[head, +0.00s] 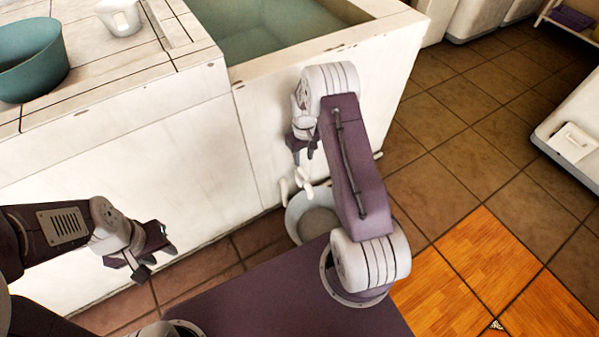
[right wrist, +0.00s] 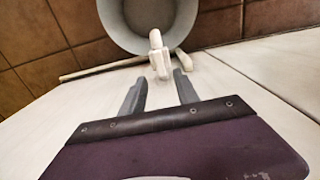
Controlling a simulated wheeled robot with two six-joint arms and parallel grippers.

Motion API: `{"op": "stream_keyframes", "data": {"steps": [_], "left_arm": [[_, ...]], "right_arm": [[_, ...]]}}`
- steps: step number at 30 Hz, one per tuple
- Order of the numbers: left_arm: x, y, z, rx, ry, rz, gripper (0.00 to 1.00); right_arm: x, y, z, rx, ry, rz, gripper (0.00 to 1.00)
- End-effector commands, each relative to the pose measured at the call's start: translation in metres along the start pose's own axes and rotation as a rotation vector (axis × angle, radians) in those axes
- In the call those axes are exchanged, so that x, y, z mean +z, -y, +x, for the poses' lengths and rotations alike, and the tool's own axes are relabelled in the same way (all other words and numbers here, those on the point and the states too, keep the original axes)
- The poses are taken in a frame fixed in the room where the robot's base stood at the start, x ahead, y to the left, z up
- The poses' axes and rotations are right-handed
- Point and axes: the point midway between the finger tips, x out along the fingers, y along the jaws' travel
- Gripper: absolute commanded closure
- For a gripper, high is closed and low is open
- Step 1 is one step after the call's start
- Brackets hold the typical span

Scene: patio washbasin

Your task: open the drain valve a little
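The drain valve (head: 297,184) is a small white fitting low on the front of the white washbasin (head: 320,120), above a grey bucket (head: 312,213). In the right wrist view the valve (right wrist: 158,55) lies just beyond the gap between my right fingertips, roughly centred. My right gripper (head: 303,155) points down close to the basin front, above the valve. In the right wrist view its two fingers (right wrist: 158,84) are apart with nothing visibly gripped. Whether a finger touches the valve I cannot tell. My left gripper (head: 157,261) is open and empty at the lower left, away from the valve.
The basin holds greenish water (head: 265,25). A teal bowl (head: 32,62) and a white cup (head: 119,16) stand on the counter at the left. The bucket (right wrist: 150,22) stands on the tiled floor beneath the valve. Open tiled floor (head: 480,130) lies to the right.

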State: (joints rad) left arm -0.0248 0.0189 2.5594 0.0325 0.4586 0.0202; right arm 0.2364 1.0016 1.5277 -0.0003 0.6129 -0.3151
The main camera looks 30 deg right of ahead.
Motion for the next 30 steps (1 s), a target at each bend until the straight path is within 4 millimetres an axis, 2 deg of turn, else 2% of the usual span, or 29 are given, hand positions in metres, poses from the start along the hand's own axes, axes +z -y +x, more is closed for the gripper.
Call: {"op": "stream_keyframes", "data": {"steps": [1,9,12,19,20,21,24,28,30], "left_arm": [[0.001,0.000,0.009,0.000,0.000,0.000,0.64],[0.005,0.001,0.046,0.000,0.001,0.000,0.64],[0.006,0.001,0.053,0.000,0.001,0.000,0.64],[0.006,0.001,0.051,0.000,0.001,0.000,0.64],[0.006,0.001,0.051,0.000,0.001,0.000,0.64],[0.006,0.001,0.051,0.000,0.001,0.000,0.64],[0.006,0.001,0.051,0.000,0.001,0.000,0.64],[0.005,0.001,0.050,0.000,0.001,0.000,0.64],[0.005,0.001,0.040,0.000,0.001,0.000,0.64]], "right_arm": [[0.001,0.000,0.013,-0.001,0.002,0.000,0.63],[0.000,0.000,0.071,-0.001,0.001,0.000,0.63],[0.000,0.000,0.081,0.000,0.000,0.000,0.63],[0.000,0.000,0.081,0.000,-0.001,0.001,0.63],[0.000,0.000,0.081,0.000,-0.001,0.001,0.66],[0.000,0.000,0.081,0.000,-0.001,0.001,0.77],[0.000,0.000,0.081,0.000,-0.001,0.001,1.00],[0.000,0.000,0.080,0.000,-0.001,-0.002,1.00],[0.000,0.000,0.076,0.000,0.001,-0.040,1.00]]}}
